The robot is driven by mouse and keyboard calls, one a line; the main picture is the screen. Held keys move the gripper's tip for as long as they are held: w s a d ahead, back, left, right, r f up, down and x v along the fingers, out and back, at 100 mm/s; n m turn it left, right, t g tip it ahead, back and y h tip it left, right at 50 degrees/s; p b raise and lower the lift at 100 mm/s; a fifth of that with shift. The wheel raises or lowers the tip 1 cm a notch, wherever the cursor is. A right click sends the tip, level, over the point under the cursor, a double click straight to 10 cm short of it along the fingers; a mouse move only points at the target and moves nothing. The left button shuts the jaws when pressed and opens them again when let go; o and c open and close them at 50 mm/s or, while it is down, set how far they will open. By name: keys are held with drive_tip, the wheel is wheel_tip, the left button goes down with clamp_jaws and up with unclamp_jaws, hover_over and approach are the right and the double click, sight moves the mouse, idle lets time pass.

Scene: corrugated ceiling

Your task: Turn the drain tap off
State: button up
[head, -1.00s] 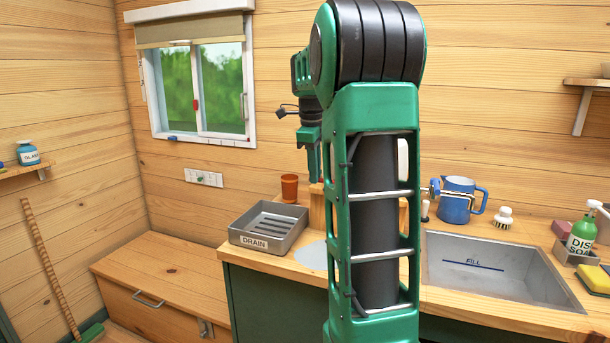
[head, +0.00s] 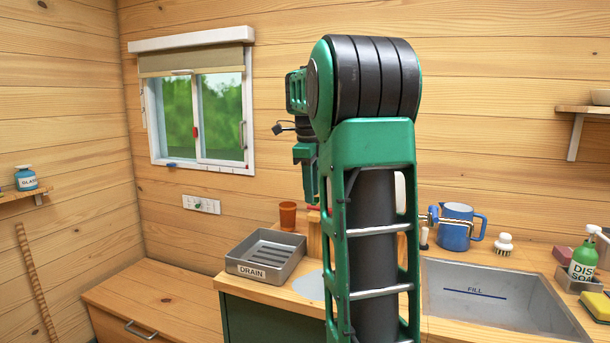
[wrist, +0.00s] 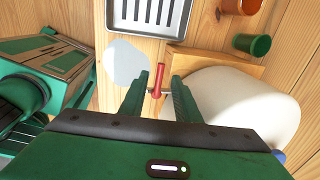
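A small red tap handle (wrist: 159,78) shows in the wrist view, with a short metal piece beside it. My gripper (wrist: 160,76) is open, with one green finger on each side of the handle. Gaps show between the handle and both fingers, and I cannot tell any contact. In the head view, my gripper (head: 309,190) hangs over the counter behind the drain tray, partly hidden by my arm. A small patch of red (head: 313,208) shows just below it there. The tap's body is mostly hidden in both views.
The metal tray labelled DRAIN (head: 251,272) sits at the counter's left end. An orange cup (head: 288,216) stands behind it. A green cup (wrist: 252,44) and a rounded white object (wrist: 235,105) are right of my gripper. The sink (head: 500,300) and blue jug (head: 455,228) are further right.

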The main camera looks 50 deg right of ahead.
wheel_tip(320, 180, up, 7)
drive_tip(key=a, duration=0.1)
drive_tip(key=shift+s+a, duration=0.15)
drive_tip(key=shift+a, duration=0.1)
drive_tip(key=shift+r, duration=0.15)
idle(0.4)
drive_tip(key=s+a+f+n+y, duration=0.2)
drive_tip(key=s+a+f+n, duration=2)
drive_tip(key=f+n, duration=0.3)
drive_tip(key=shift+s+a+f+g, duration=0.25)
drive_tip(key=shift+s+f+g, duration=0.15)
drive_tip(key=shift+s+f, duration=0.45)
drive_tip(key=shift+s+d+r, duration=0.1)
